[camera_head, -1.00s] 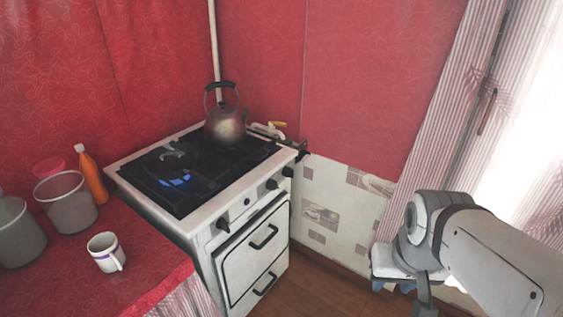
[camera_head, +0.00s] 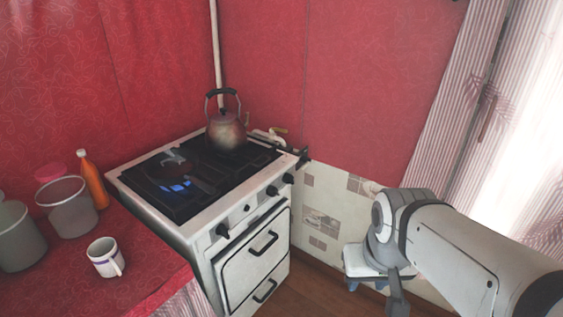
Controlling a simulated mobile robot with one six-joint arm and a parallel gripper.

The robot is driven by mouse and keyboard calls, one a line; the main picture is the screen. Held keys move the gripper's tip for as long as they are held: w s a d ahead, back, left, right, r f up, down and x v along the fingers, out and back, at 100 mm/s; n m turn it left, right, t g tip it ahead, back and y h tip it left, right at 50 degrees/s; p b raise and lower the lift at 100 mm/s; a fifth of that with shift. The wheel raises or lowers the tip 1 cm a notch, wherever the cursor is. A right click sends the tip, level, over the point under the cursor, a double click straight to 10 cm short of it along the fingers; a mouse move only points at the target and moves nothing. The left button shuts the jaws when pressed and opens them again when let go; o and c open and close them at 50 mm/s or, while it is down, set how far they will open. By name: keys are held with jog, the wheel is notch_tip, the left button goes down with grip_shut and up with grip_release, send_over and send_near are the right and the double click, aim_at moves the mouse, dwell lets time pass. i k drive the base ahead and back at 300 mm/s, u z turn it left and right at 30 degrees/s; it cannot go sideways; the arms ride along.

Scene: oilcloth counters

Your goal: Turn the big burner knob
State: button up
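The white stove (camera_head: 205,215) stands in the corner, with a row of dark knobs on its front edge. The front-left knob (camera_head: 223,229) looks the largest in the picture. Two more dark knobs, a middle one (camera_head: 272,190) and a far one (camera_head: 289,178), sit to its right. A small round control (camera_head: 247,208) lies between them. I cannot tell for certain which is the big burner knob. My gripper (camera_head: 366,284) is right of the stove, apart from all the knobs. Its fingers are small and partly hidden, so I cannot tell their opening.
A kettle (camera_head: 227,130) stands at the back of the black cooktop, and blue flame (camera_head: 178,185) shows at the left. The red counter (camera_head: 150,265) holds a mug (camera_head: 105,257), two grey pots and an orange bottle (camera_head: 93,181). Open floor lies before the stove.

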aim_at(272, 191)
jog(key=i, duration=0.95)
